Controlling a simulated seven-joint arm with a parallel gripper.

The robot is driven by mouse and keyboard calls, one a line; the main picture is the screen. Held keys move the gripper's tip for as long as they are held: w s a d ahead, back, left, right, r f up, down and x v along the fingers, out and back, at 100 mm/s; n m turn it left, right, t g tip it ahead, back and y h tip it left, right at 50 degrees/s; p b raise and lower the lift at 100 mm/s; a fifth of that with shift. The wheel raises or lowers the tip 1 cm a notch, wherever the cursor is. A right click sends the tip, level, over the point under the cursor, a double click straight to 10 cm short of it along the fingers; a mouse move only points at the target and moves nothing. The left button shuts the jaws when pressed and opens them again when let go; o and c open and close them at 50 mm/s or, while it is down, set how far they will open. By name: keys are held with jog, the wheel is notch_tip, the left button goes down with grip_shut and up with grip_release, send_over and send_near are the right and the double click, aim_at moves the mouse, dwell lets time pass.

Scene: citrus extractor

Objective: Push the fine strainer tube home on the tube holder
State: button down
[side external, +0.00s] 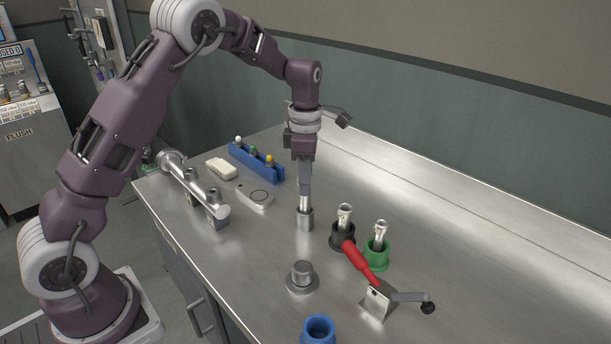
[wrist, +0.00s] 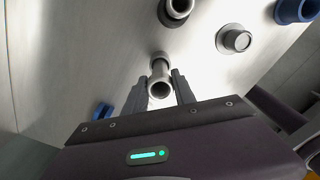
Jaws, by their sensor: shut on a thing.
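My gripper (side external: 304,192) points straight down over the middle of the steel table. It is shut on an upright metal tube (side external: 305,218), which I take to be the fine strainer tube. In the wrist view the tube (wrist: 160,88) sits between the fingertips (wrist: 162,84), its open end towards the camera. I cannot tell whether its lower end touches the table. A steel stub on a round base (side external: 302,275), apparently the tube holder, stands apart from the tube, nearer the front. The stub's top is bare; it also shows in the wrist view (wrist: 237,40).
A black cup (side external: 342,238) and green cup (side external: 377,253) hold tubes. An empty blue cup (side external: 318,328) is in front. A pipe manifold (side external: 195,187) and blue rack (side external: 255,163) lie left.

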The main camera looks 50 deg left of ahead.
jog(key=shift+f, duration=1.9)
jog(key=c, duration=0.9)
grip_release()
jog(key=shift+c, duration=0.2)
notch_tip(320, 180, up, 8)
jog(key=s+d+r+m+t, duration=0.1)
jog(key=s+d+r+m, duration=0.1)
jog(key=s+r+m, duration=0.35)
jog(key=s+d+r+m+t, duration=0.1)
jog(key=s+d+r+m, duration=0.2)
jog(key=s+r+m, duration=0.3)
jog(key=s+d+m+t, duration=0.1)
jog(key=s+m, duration=0.6)
jog(key=s, duration=0.3)
jog(key=s+d+m+t, duration=0.1)
jog(key=s+m+t, duration=0.1)
jog(key=s+m, duration=0.5)
jog(key=s, duration=0.3)
jog(key=shift+d+f+m+t, duration=0.25)
jog(key=shift+m+t, duration=0.05)
jog(key=shift+m, duration=0.05)
